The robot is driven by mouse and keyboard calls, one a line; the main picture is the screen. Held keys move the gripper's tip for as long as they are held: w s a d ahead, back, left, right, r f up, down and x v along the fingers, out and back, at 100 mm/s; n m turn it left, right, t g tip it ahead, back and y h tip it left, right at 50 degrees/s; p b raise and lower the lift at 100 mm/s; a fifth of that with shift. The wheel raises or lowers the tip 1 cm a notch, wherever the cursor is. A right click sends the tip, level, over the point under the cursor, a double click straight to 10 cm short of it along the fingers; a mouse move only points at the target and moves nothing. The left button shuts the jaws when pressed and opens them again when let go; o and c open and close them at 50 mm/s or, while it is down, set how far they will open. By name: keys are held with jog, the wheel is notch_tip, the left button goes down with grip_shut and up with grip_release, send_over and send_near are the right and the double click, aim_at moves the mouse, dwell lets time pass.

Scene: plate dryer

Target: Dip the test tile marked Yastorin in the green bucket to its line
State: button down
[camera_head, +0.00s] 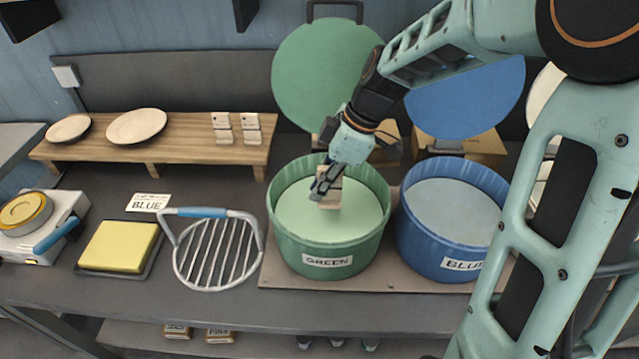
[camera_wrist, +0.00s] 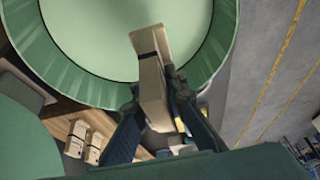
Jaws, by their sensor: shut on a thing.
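My gripper (camera_head: 325,182) is shut on a pale beige tile (camera_head: 330,201), which points down inside the rim of the green bucket (camera_head: 328,247). The bucket is labelled GREEN and holds pale green liquid (camera_head: 360,212). In the wrist view, the tile (camera_wrist: 152,75) sits between the fingertips (camera_wrist: 153,93), with its far end over the green liquid (camera_wrist: 95,35). I cannot tell whether its lower end touches the liquid.
A blue bucket (camera_head: 447,242) stands close on the right. A wire rack with a blue handle (camera_head: 203,212), a yellow sponge (camera_head: 118,246) and a card reading BLUE (camera_head: 149,202) lie left. Other pale tiles (camera_head: 251,129) and two plates sit on a wooden shelf (camera_head: 185,152).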

jog(key=shift+f+b, duration=4.45)
jog(key=shift+f, duration=1.3)
jog(key=shift+f+b, duration=0.3)
jog(key=shift+f, duration=0.05)
jog(key=shift+r+p, duration=5.15)
jog(key=shift+r, duration=2)
